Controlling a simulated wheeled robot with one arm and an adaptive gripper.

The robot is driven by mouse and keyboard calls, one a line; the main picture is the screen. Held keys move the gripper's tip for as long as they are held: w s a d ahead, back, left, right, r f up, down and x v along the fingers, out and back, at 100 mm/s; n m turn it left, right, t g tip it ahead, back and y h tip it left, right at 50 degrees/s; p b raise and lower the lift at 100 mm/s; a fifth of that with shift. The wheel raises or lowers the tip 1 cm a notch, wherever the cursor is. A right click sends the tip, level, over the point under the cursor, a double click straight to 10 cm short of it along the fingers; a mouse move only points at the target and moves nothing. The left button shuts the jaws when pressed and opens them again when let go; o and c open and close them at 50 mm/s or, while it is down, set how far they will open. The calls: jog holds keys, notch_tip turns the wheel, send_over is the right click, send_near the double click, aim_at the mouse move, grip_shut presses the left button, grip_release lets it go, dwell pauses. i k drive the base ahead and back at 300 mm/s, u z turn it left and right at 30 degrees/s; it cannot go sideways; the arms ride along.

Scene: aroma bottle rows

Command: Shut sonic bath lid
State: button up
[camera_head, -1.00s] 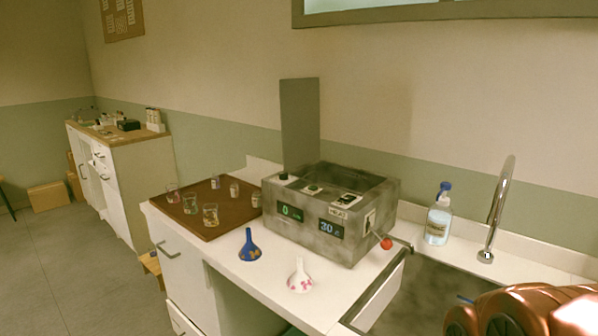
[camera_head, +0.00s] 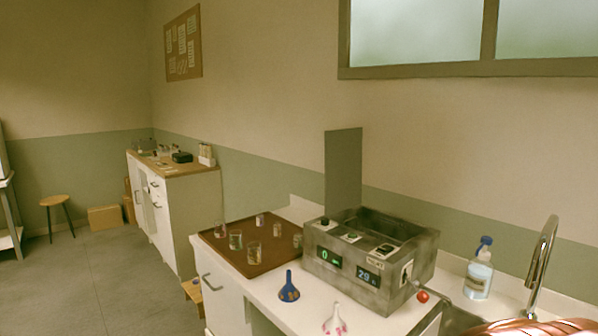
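The sonic bath (camera_head: 335,288) is a grey, stained metal box on the white counter, with two lit displays and several controls on top. A red-knobbed lever (camera_head: 422,296) sticks out at its right. Its lid (camera_head: 343,168) appears to be the flat dark grey panel standing upright at the bath's back left, so the bath is open on top. The panel's lower edge is hidden behind the bath. My gripper is not in view; a copper-coloured rounded part at the bottom right corner looks like my arm.
A brown tray (camera_head: 222,249) with several glass beakers lies left of the bath. A blue funnel (camera_head: 289,287) and a white funnel (camera_head: 335,322) stand in front. The floor at left is mostly clear.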

aim_at(343, 148)
jog(key=u, duration=1.45)
jog(key=i, duration=2.8)
jog(key=z, duration=3.15)
jog(key=k, duration=0.2)
jog(key=u, duration=0.7)
jog(key=i, duration=0.5)
